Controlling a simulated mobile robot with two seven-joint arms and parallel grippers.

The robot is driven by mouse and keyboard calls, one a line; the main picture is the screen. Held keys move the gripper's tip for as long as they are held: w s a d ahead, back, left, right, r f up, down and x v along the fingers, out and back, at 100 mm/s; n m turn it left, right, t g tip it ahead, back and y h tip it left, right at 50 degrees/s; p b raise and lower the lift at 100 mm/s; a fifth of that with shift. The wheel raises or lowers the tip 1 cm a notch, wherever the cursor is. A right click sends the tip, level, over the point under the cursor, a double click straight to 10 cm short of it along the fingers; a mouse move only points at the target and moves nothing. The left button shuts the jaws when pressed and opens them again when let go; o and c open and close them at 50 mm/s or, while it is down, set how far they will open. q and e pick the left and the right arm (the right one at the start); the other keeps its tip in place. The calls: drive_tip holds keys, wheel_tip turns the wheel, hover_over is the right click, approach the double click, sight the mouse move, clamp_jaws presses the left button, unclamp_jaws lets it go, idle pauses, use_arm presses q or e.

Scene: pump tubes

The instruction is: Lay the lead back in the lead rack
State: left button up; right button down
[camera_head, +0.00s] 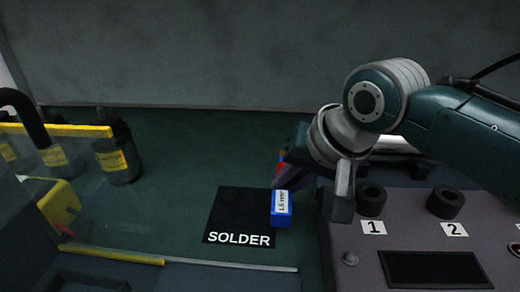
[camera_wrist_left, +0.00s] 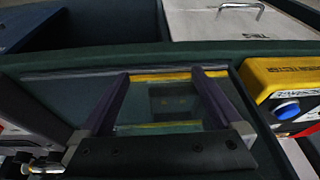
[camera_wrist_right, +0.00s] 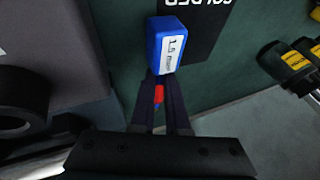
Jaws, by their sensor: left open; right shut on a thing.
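My right gripper (camera_head: 287,187) is at the right side of the black SOLDER mat (camera_head: 226,212). It is shut on a blue block (camera_head: 281,210) with a white label reading about 1.5 mm. In the right wrist view the blue block (camera_wrist_right: 166,45) is at the fingertips, and a small red piece (camera_wrist_right: 158,94) shows between the fingers. I cannot tell whether these belong to the lead. My left gripper (camera_wrist_left: 160,72) is open and empty in the left wrist view, and out of the head view. I cannot make out a lead rack.
A grey panel with knobs marked 1 (camera_head: 372,200) and 2 (camera_head: 445,202) stands right of the mat. Dark yellow-labelled holders (camera_head: 118,156) and a clear yellow-edged screen are at left. A yellow box with a blue button (camera_wrist_left: 287,109) stands right of my left gripper.

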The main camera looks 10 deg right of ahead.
drive_tip(key=shift+f, duration=1.2)
drive_tip(key=shift+f+b, duration=0.1)
drive_tip(key=shift+b, duration=0.2)
drive_tip(key=c, duration=1.2)
unclamp_jaws()
drive_tip(key=shift+f, duration=0.1)
drive_tip(key=shift+r, duration=0.2)
drive_tip(key=p+v, duration=0.5)
drive_tip(key=v, duration=0.7)
